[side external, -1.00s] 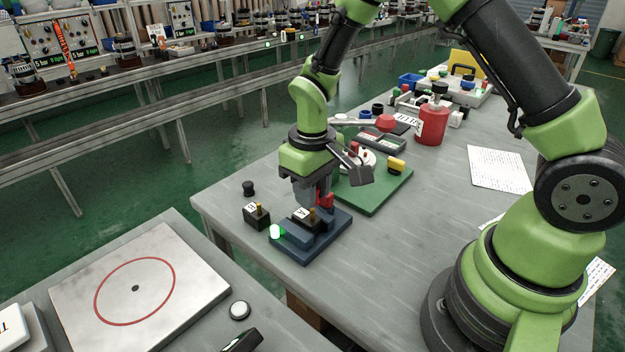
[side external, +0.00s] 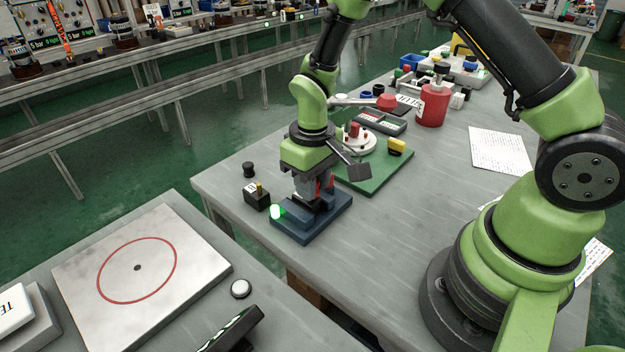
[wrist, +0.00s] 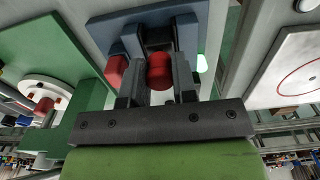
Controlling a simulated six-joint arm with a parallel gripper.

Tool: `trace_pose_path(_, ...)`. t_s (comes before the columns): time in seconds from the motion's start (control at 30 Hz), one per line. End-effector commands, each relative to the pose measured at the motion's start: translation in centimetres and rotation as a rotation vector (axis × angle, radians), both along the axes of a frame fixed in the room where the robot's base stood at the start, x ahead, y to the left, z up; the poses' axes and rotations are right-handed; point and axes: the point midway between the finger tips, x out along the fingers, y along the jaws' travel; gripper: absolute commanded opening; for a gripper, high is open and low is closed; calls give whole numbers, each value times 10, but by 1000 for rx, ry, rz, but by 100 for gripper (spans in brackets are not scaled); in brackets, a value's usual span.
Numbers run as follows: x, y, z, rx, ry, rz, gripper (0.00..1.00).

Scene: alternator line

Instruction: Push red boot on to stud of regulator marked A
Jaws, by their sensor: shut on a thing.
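My gripper (wrist: 160,85) points down over the blue fixture (side external: 325,222). It is shut on a red boot (wrist: 159,70), which sits between the two fingers in the wrist view. The regulator in the fixture is largely hidden behind my fingers in the side view, so its mark and stud cannot be made out. I cannot tell whether the boot is seated on the stud. In the side view my gripper (side external: 309,195) is low, right at the regulator's place.
A second red piece (wrist: 117,69) stands on the fixture close beside my finger. A loose black regulator (side external: 257,197) with a brass stud and a black knob (side external: 248,169) stand to the left. A green lamp (side external: 277,212) glows at the fixture's corner. A green board (side external: 375,180) lies behind.

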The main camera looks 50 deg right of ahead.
Motion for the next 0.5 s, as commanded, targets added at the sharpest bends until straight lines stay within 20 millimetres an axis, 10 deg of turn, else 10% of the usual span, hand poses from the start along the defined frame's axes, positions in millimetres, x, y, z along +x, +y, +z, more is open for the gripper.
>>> trace_pose_path(0.5,0,0,-5,0,0,0,4)
